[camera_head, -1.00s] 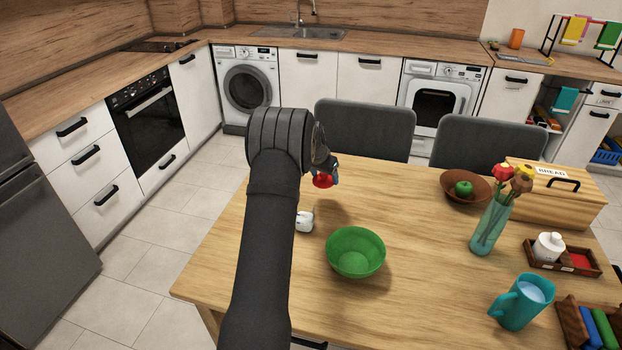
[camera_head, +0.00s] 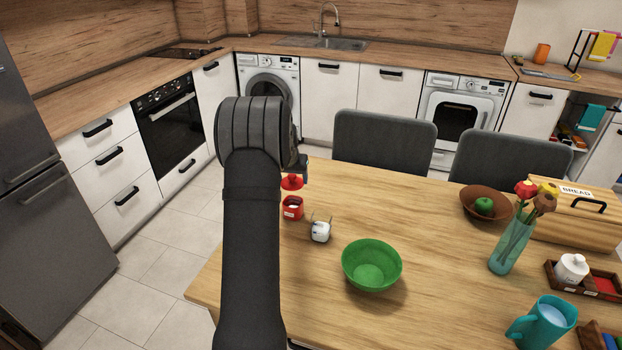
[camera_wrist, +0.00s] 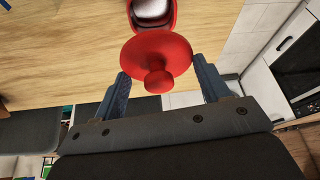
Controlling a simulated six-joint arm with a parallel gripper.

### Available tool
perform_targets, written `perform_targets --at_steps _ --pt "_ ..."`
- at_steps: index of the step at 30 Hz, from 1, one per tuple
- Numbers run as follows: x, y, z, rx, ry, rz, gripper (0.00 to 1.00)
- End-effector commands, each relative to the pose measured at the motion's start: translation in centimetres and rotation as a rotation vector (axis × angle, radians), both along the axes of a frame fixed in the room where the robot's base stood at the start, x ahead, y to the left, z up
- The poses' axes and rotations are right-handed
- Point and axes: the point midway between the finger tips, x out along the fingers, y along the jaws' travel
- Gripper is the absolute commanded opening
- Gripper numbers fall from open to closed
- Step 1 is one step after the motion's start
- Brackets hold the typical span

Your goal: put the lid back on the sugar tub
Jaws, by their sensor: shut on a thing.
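The red lid (camera_head: 292,182), round with a knob, is held in the air at the left part of the table. My gripper (camera_wrist: 160,72) is shut on the lid (camera_wrist: 150,50), with one blue-grey finger on each side of it. In the head view my arm hides most of the gripper. The red tub (camera_head: 292,212), open with white contents, stands upright on the table just below the lid. In the wrist view the tub (camera_wrist: 172,24) shows at the top edge, partly covered by the lid. The lid is apart from the tub.
A small white jar (camera_head: 320,232) stands close to the tub on its right. A green bowl (camera_head: 372,278) is further right, with a brown bowl (camera_head: 474,200), a flower vase (camera_head: 510,246) and a teal mug (camera_head: 545,326) beyond. Grey chairs (camera_head: 385,143) line the back edge.

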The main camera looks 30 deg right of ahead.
Motion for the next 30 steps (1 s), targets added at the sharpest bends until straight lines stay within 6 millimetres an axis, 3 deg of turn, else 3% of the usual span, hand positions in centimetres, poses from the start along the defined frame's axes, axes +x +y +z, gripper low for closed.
perform_targets --at_steps 19,30 --pt "0.0 0.1 -5.3 0.001 0.002 0.004 0.47" --pt "0.0 0.1 -6.3 0.0 0.001 0.004 0.47"
